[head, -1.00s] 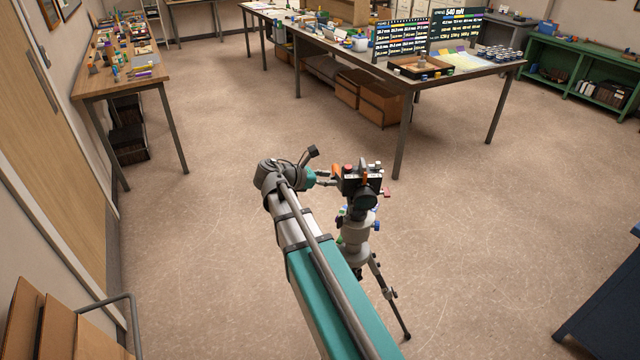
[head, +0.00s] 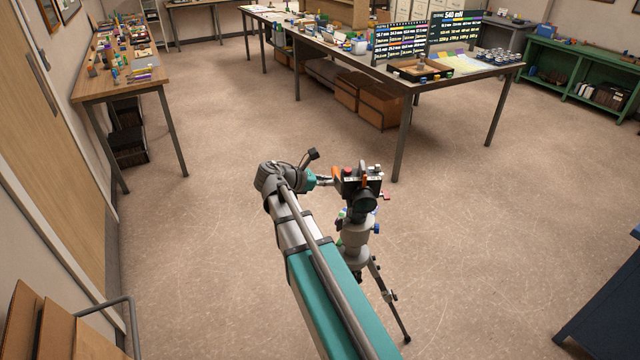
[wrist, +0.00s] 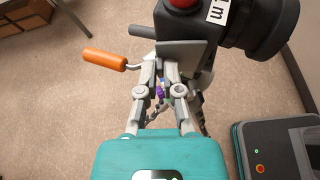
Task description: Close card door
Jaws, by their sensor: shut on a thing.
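A black camera (head: 362,183) with a red button on top and a round lens stands on a tripod (head: 372,268) in the middle of the head view. In the wrist view the camera body (wrist: 188,28) fills the top right, with its lens at the right edge. My gripper (head: 332,181) reaches the camera's left side in the head view. In the wrist view my gripper (wrist: 168,80) has its fingers close together at the camera's lower edge, shut on a small part of it. The fingertips are partly hidden, and I cannot make out the card door clearly.
An orange handle (wrist: 104,59) sticks out left of my fingers in the wrist view. A long table (head: 455,75) with boxes beneath stands behind the tripod. A wooden bench (head: 122,80) stands at the left. The floor around the tripod is clear.

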